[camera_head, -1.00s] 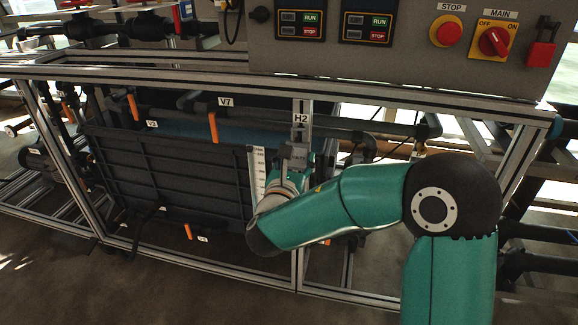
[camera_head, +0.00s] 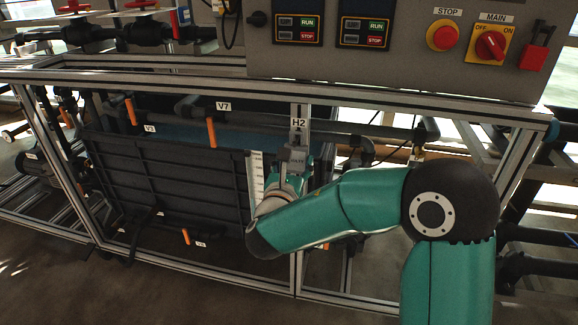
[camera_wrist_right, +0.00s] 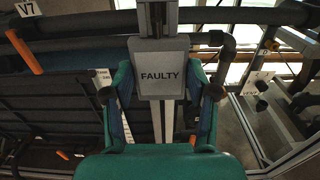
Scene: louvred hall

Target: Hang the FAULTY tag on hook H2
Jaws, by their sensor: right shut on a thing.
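The grey FAULTY tag (camera_wrist_right: 162,76) fills the upper middle of the right wrist view, upright with its lettering facing me. My right gripper (camera_wrist_right: 163,92) is shut on it. In the head view the tag (camera_head: 297,158) and right gripper (camera_head: 296,172) are in front of the upright post, just below the H2 label (camera_head: 298,123). Hook H2 itself cannot be made out; the tag and gripper cover that part of the post. I cannot tell whether the tag touches the hook. My left gripper is not in view.
A dark ribbed panel (camera_head: 165,180) and orange-handled valves, including V7 (camera_head: 211,131), lie left of the gripper. Dark pipes (camera_head: 350,138) run behind it. The aluminium frame rail (camera_head: 400,102) crosses above, below the control panel (camera_head: 400,60).

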